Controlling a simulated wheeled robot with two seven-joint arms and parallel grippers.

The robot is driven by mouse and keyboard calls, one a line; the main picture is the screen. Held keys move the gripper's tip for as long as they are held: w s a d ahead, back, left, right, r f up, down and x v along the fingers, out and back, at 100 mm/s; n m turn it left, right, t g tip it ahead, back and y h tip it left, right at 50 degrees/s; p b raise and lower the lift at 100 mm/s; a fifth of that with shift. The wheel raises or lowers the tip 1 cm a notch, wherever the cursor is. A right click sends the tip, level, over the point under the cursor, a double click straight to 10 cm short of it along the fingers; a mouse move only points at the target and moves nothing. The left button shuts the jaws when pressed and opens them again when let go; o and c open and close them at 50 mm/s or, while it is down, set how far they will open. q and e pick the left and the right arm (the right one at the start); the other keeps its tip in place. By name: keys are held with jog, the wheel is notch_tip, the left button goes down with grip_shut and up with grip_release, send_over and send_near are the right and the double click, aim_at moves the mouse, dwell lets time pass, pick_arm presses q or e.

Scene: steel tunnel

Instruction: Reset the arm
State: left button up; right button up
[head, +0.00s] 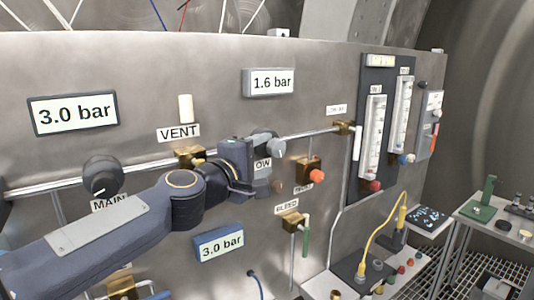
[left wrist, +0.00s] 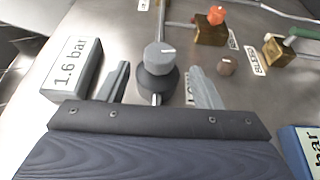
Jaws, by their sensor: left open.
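My left arm (head: 95,245) reaches in from the lower left in the head view, across the front of the steel panel. Its gripper (head: 262,168) is at the middle of the panel, in front of a label of which only "OW" shows. In the left wrist view the gripper (left wrist: 162,84) is open, its two grey fingers well apart. A round grey knob (left wrist: 159,56) with a white mark stands just beyond and between the fingertips, with visible gaps at both sides. Nothing is held. My right gripper is in neither view.
The steel panel (head: 150,65) carries a VENT valve (head: 189,158), a dark MAIN knob (head: 102,176), an orange-capped valve (head: 315,170) and a BLEED valve (head: 292,222). A 1.6 bar display (head: 270,82) is above the gripper; a blue-framed 3.0 bar display (head: 219,243) is below.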

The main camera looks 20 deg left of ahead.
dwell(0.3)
pick_arm(q)
jog(key=s+a+f+m+g+y, duration=0.1)
jog(key=s+f+m+g, duration=1.1)
jog(key=s+f, duration=1.7)
notch_tip(320, 180, down, 2)
jog(key=shift+s+a+f+m, duration=0.1)
jog(key=shift+s+a+m, duration=0.3)
jog(key=shift+m, duration=0.3)
